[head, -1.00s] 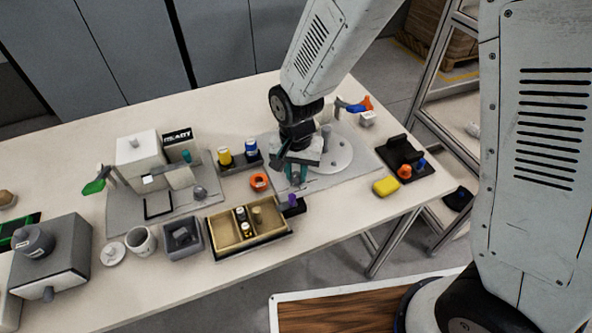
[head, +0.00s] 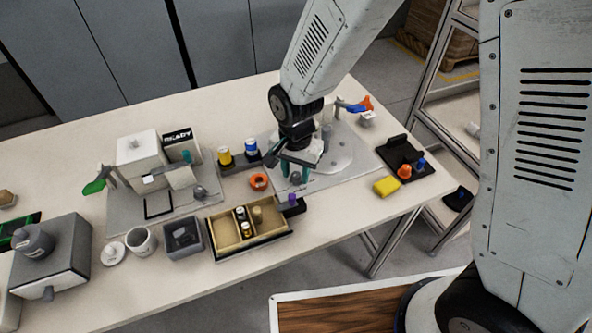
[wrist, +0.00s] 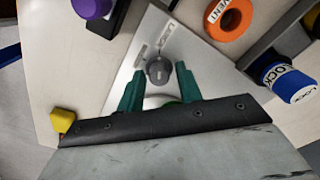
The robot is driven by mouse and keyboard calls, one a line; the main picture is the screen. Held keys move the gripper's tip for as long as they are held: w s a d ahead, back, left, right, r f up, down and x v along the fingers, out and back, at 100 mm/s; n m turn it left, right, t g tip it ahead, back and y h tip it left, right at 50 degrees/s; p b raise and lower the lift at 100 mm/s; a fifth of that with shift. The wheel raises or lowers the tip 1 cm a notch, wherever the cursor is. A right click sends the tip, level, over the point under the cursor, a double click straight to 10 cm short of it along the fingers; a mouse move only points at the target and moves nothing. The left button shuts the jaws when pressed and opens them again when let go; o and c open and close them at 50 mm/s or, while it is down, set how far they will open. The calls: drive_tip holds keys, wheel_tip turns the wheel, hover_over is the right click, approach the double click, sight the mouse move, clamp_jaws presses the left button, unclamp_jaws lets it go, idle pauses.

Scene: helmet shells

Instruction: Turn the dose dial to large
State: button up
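The dose dial is a small round grey knob (wrist: 159,71) on a pale plate with printed labels beside it, too blurred to read fully. In the wrist view it sits between and slightly beyond the green fingertips of my gripper (wrist: 159,72). The fingers stand apart, with a visible gap on each side of the knob.
An orange ring (head: 258,182) marked VENT and a blue-capped piece (wrist: 292,85) marked LOCK stand close by. A purple knob (wrist: 92,8) is on the other side. A divided wooden tray (head: 224,238) lies in front; a yellow block (head: 386,186) lies to the right.

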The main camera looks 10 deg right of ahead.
sight(297, 176)
drive_tip(key=shift+o, duration=0.3)
wheel_tip(297, 176, up, 8)
drive_tip(key=shift+f, duration=0.1)
idle(0.3)
idle(0.4)
drive_tip(key=shift+s+d+n, duration=0.15)
drive_tip(key=shift+s+n, duration=0.15)
drive_tip(key=shift+n, duration=0.3)
drive_tip(key=s+d+r+n+t, duration=0.1)
drive_tip(key=s+d+r+n, duration=0.3)
drive_tip(key=s+d+r, duration=1.3)
drive_tip(key=s+d, duration=0.2)
drive_tip(key=d, duration=0.1)
drive_tip(key=shift+d+r+n, duration=0.3)
drive_tip(key=shift+n, duration=0.1)
